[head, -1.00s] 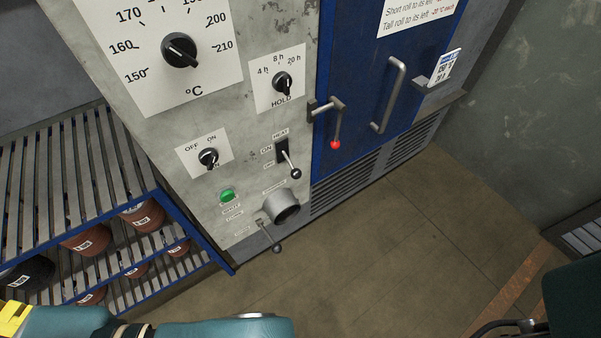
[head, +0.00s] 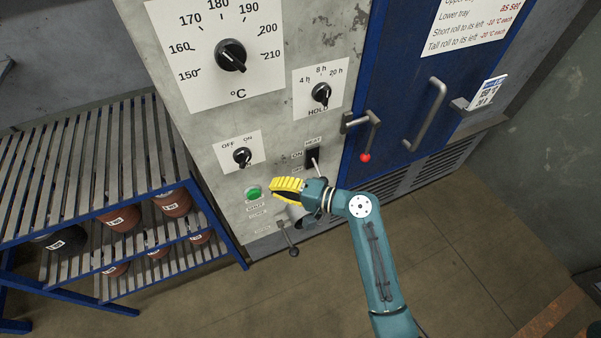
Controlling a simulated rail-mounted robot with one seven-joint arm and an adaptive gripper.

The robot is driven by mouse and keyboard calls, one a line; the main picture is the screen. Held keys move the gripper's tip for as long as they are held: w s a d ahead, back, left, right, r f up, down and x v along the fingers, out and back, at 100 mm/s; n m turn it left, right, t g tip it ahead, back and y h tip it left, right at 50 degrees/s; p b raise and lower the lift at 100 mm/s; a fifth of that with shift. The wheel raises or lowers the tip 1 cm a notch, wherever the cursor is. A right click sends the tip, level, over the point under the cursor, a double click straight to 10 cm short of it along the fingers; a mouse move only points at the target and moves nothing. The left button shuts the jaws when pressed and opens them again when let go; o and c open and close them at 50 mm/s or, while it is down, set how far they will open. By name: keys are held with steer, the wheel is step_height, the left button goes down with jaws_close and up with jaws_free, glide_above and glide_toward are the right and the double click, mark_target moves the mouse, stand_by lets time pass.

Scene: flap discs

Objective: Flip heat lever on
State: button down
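The heat lever (head: 315,163) sits in a black slot plate under the HEAT label on the grey control panel (head: 283,120). Its shaft slants downward from the slot, and its ball end is hidden behind my wrist. An ON label is beside the upper part of the slot. My gripper (head: 276,190), with yellow on it, is to the lower left of the lever and points left, in front of the panel near the green button (head: 254,193). Its fingers are seen edge-on, so I cannot tell whether they are open or shut.
A temperature dial (head: 231,55), hold dial (head: 321,93) and OFF/ON knob (head: 242,156) are on the panel. A small lever (head: 291,246) is below my gripper. A slatted rack (head: 110,170) stands left.

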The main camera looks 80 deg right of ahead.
mark_target(323, 165)
steer(key=s+d+f+m+h, duration=0.1)
steer(key=s, duration=0.3)
steer(key=s+d+f+m+g+h, duration=0.1)
steer(key=s+d, duration=0.1)
steer(key=s, duration=0.2)
steer(key=s+d+f+m+h, duration=0.1)
steer(key=s, duration=0.3)
steer(key=shift+d+m+g, duration=0.15)
steer(key=shift+m+g, duration=0.25)
steer(key=s+d+f+m+g+h, duration=0.1)
steer(key=s+d+m+g+h, duration=0.15)
steer(key=s, duration=0.75)
steer(key=shift+t, duration=0.25)
steer(key=x, duration=0.6)
steer(key=b+x, duration=0.1)
steer(key=x, duration=0.3)
steer(key=shift+w+a, duration=0.35)
steer(key=shift+w, duration=0.05)
steer(key=shift+h, duration=0.25)
steer(key=shift+a+r+p, duration=0.2)
steer(key=shift+a+p, duration=0.05)
steer(key=shift+a, duration=0.75)
steer(key=shift+a+r+p, duration=0.2)
steer(key=shift+a+r, duration=0.05)
steer(key=shift+a, duration=0.7)
steer(key=shift+r, duration=0.15)
steer(key=p, duration=0.2)
steer(key=shift+s+r+p, duration=0.1)
steer(key=shift+r+p, duration=0.1)
steer(key=shift+p, duration=0.1)
